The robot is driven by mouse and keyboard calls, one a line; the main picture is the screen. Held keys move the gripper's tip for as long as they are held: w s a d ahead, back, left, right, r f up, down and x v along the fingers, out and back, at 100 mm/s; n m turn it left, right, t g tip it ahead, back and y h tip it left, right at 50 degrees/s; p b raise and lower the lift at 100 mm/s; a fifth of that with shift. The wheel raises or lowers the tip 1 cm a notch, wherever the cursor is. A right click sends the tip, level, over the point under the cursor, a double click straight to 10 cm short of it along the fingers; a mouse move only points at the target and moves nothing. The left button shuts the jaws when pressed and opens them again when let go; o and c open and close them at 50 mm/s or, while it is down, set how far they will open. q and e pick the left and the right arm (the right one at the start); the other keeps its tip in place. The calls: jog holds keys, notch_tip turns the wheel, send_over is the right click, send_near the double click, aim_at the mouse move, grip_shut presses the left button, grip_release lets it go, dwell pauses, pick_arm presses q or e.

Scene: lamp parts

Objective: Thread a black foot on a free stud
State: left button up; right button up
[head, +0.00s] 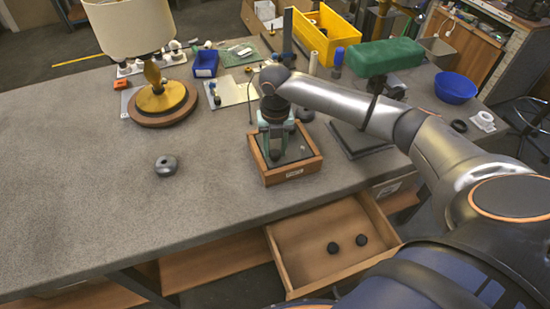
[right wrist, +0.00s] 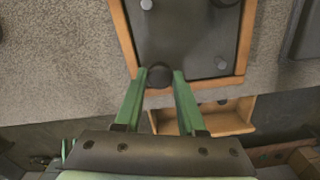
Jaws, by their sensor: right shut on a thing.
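A wooden-framed box (head: 311,162) with a dark top plate stands near the front edge of the bench. In the right wrist view, its plate (right wrist: 185,40) carries short grey studs, one bare stud (right wrist: 221,63) at the near right corner and another (right wrist: 146,4) at the far left. A dark round piece shows at the top edge. My right gripper (head: 277,152) points down over the box, shut on a black foot (right wrist: 160,74) at the plate's near left corner. The foot hides whatever is under it; I cannot tell whether it touches a stud. My left gripper is not in view.
A grey round weight (head: 166,165) sits left of the box. A lamp (head: 160,95) stands at the back left, a green block (head: 383,57) on a stand right. The bench front left is clear.

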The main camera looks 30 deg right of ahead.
jog(key=shift+f, duration=0.1)
grip_shut()
jog(key=shift+s+f, duration=0.15)
dwell(0.4)
jog(key=m, duration=0.7)
jog(key=shift+s+f, duration=0.1)
jog(key=shift+f, duration=0.05)
jog(key=shift+a, duration=0.1)
jog(key=m, duration=0.5)
jog(key=shift+m, duration=0.9)
